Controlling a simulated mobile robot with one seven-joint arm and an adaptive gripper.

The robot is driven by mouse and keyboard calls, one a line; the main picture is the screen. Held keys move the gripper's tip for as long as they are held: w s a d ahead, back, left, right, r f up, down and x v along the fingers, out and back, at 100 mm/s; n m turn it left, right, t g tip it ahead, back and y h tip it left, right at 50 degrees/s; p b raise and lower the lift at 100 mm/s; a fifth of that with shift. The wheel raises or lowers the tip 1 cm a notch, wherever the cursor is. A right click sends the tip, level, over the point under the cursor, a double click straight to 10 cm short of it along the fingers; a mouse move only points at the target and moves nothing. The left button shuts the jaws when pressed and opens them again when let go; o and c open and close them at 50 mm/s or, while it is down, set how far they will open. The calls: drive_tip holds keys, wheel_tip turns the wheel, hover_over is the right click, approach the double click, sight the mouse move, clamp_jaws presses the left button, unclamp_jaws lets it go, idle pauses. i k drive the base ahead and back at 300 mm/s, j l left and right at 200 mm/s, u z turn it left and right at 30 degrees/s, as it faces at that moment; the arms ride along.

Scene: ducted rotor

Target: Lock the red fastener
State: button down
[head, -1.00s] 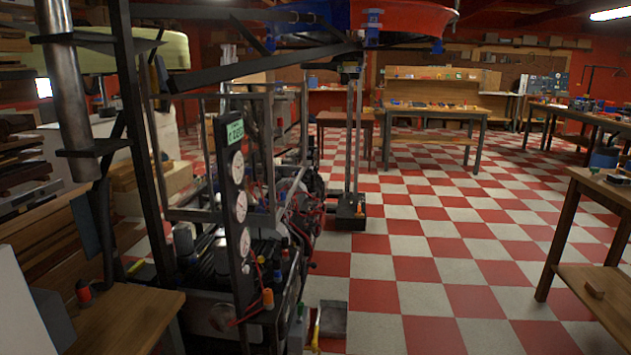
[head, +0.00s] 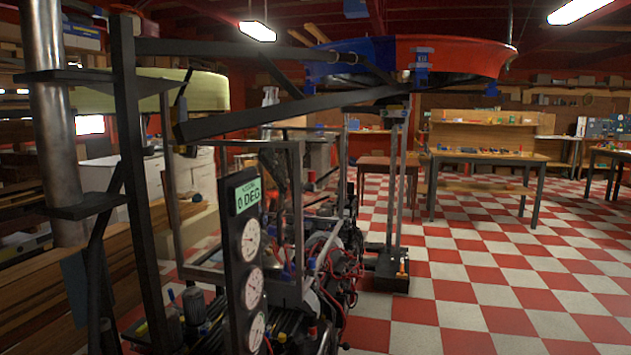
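A large ring-shaped duct shows at the upper right of the middle, with a blue section (head: 350,66) on the left and a red section (head: 465,57) on the right. A blue clamp-like piece (head: 421,65) sits on the red section's near side, and dark beams run beneath the duct. I cannot make out which part is the red fastener. My gripper is not in view, so its state and hold are hidden.
A dark panel with a green "0 DEG" display (head: 248,195) and dials stands in front of wired machinery (head: 325,265). A post on a dark base (head: 388,272) supports the beams. Workbenches (head: 490,158) stand behind. The checkered floor (head: 470,290) at right is open.

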sight(312, 178)
drive_tip(key=i+l+z, duration=0.1)
drive_tip(key=i+l, duration=0.2)
drive_tip(key=i, duration=0.2)
drive_tip(key=i+l, duration=0.2)
drive_tip(key=i, duration=0.35)
drive_tip(key=i+l+z, duration=0.15)
drive_tip(key=i, duration=0.4)
drive_tip(key=i+l+z, duration=0.1)
drive_tip(key=i+l, duration=0.2)
drive_tip(key=i, duration=0.2)
